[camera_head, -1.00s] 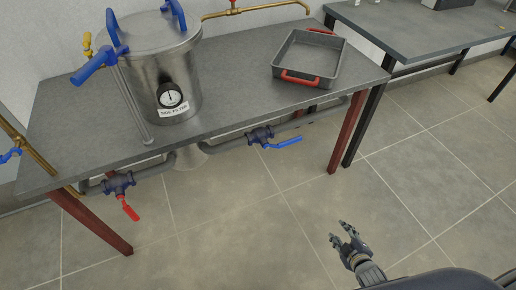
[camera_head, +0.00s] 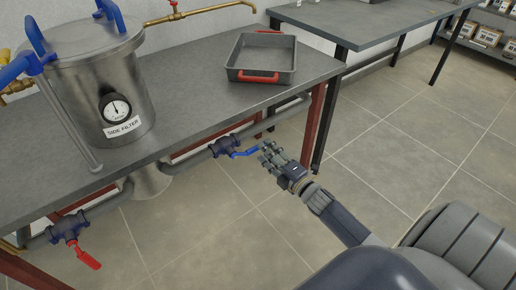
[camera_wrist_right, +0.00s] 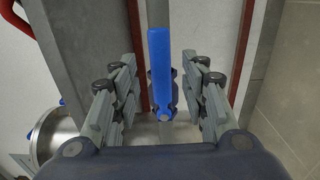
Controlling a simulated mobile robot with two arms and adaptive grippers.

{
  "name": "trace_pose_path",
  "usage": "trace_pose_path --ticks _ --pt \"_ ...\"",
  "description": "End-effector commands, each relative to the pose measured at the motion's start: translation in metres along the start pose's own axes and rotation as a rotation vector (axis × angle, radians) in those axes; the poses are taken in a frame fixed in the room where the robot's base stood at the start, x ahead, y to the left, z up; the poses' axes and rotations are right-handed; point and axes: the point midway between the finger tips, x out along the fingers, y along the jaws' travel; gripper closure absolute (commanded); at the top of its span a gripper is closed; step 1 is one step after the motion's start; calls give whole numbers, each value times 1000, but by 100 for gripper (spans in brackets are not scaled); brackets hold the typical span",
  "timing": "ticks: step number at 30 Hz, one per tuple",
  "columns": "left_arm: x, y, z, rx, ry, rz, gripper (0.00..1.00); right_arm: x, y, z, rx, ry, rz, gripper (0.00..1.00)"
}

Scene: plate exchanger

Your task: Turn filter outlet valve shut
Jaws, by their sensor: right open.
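A blue-handled valve (camera_head: 227,147) sits on the grey pipe below the table edge, to the right of the filter. Its blue lever (camera_head: 244,153) points right, roughly along the pipe. A red-handled valve (camera_head: 68,229) sits on the pipe at the lower left, its red lever (camera_head: 87,258) angled down. My right gripper (camera_head: 268,152) is open at the blue lever's free end. In the right wrist view the blue lever (camera_wrist_right: 160,72) stands between the spread fingers, with gaps on both sides. Contact cannot be confirmed. My left gripper is out of view.
The steel side filter (camera_head: 95,85) with its gauge (camera_head: 117,110) stands on the grey table (camera_head: 200,110). A grey tray with red handles (camera_head: 262,58) sits at the back right. A red table leg (camera_head: 313,135) is close behind my right gripper. Open floor lies in front.

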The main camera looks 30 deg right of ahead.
Motion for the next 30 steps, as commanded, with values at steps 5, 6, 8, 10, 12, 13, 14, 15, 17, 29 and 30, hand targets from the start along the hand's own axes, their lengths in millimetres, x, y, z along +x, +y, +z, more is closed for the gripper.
trace_pose_path --ticks 5,6,8,10,12,13,14,15,17,29,30 --pt "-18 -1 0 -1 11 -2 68 29 -1 0 2 -1 1 59" --pt "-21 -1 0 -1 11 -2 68 34 -2 0 2 -1 0 59" --pt "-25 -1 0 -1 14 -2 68 39 -1 0 2 0 0 59" --pt "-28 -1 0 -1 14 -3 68 43 -2 0 2 -1 -2 59" --pt "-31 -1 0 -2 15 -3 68 45 -1 0 2 -2 -2 59" --pt "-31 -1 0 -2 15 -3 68 46 -1 0 2 -2 -2 59" --pt "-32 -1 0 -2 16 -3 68 46 -1 0 2 -2 -2 59" --pt "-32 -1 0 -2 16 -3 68 46 -1 0 2 -1 -2 59" --pt "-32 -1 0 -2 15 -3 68 46 -1 0 2 -1 -2 59" --pt "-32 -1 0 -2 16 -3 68 46 -1 0 2 -1 -2 100" --pt "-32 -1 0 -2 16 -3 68 46 -1 0 2 -1 -2 100"
